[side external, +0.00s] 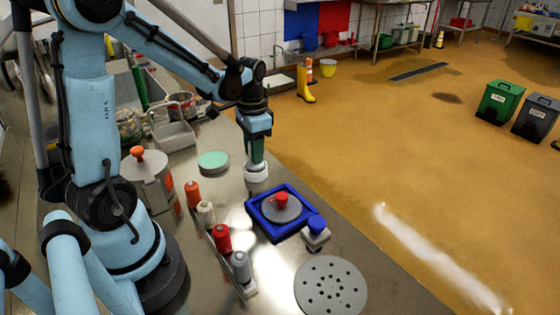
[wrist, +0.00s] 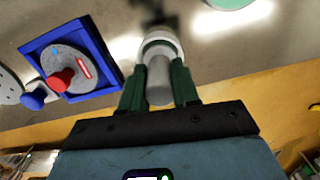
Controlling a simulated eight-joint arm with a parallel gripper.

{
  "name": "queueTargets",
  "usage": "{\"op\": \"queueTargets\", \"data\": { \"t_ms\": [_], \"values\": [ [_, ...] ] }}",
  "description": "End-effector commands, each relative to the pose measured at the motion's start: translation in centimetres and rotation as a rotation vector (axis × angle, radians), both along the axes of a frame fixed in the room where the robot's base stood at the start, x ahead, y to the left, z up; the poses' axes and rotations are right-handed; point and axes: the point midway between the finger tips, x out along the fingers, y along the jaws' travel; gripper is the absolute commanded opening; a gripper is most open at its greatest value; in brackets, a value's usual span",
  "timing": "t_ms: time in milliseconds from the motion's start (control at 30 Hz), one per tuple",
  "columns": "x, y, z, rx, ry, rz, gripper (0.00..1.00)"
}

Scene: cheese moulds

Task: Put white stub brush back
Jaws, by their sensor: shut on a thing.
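My gripper (side external: 256,158) is shut on the white stub brush (side external: 256,177), behind the blue tray in the side view. In the wrist view, the gripper's green fingers (wrist: 160,88) close on both sides of the brush's grey-white handle (wrist: 159,75), with the round white head beyond it. I cannot tell whether the brush touches the counter. A narrow rack (side external: 250,290) stands to the left, with an orange piece (side external: 193,194), a cream piece (side external: 206,212), a red piece (side external: 222,237) and a grey piece (side external: 240,265) in a row.
A blue square tray (side external: 262,229) holds a grey disc with a red knob (side external: 282,199). A blue-topped piece (side external: 316,226) and a perforated disc (side external: 331,289) are nearby. A mint-green disc (side external: 213,160) and a metal pot with an orange knob (side external: 148,175) stand left of my gripper.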

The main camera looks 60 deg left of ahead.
Motion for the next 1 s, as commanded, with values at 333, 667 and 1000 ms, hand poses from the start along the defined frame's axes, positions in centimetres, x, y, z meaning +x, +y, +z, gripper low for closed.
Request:
{"op": "queueTargets", "data": {
  "t_ms": [333, 667, 1000],
  "values": [
    [0.0, 0.0, -0.3, 0.0, 0.0, 0.0, 0.0],
    [0.0, 0.0, -0.3, 0.0, 0.0, 0.0, 0.56],
    [0.0, 0.0, 0.8, 0.0, 0.0, 0.0, 0.56]
  ]
}}
